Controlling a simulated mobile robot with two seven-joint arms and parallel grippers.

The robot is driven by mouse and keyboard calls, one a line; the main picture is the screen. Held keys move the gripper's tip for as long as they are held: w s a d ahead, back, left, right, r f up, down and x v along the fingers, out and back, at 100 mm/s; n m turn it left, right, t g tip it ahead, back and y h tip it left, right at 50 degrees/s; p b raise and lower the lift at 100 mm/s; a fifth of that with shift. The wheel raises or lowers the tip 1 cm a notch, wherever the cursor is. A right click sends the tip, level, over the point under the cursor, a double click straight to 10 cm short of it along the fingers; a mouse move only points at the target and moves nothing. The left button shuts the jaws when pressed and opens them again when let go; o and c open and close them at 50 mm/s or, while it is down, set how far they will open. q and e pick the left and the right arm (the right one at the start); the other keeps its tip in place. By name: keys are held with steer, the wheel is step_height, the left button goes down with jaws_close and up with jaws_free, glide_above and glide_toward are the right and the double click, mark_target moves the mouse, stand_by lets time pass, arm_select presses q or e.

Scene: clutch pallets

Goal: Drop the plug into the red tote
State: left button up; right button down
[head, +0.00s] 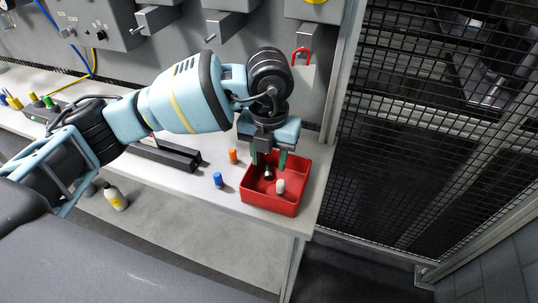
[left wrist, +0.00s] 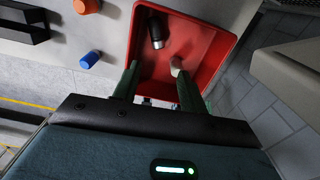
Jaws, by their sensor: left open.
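The red tote (head: 272,208) stands at the right end of the bench, with its open top up. My left gripper (head: 268,164) points down over it with its green fingers apart. A white plug (head: 280,187) is in the tote; in the left wrist view it (left wrist: 177,66) shows close by the right fingertip, and I cannot tell whether they touch. A dark cylinder with a pale end (left wrist: 155,32) is also inside the tote. The left wrist view shows the open fingers (left wrist: 158,70) over the tote (left wrist: 203,42). My right gripper is not in view.
A black rail-like block (head: 165,154) lies farther left. A red padlock (head: 301,56) is behind the arm. A mesh fence (head: 430,130) stands to the right.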

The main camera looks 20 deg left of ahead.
arm_select(q)
step_height(320, 180, up, 8)
stand_by(0.5)
steer(key=shift+f, duration=0.15)
stand_by(0.4)
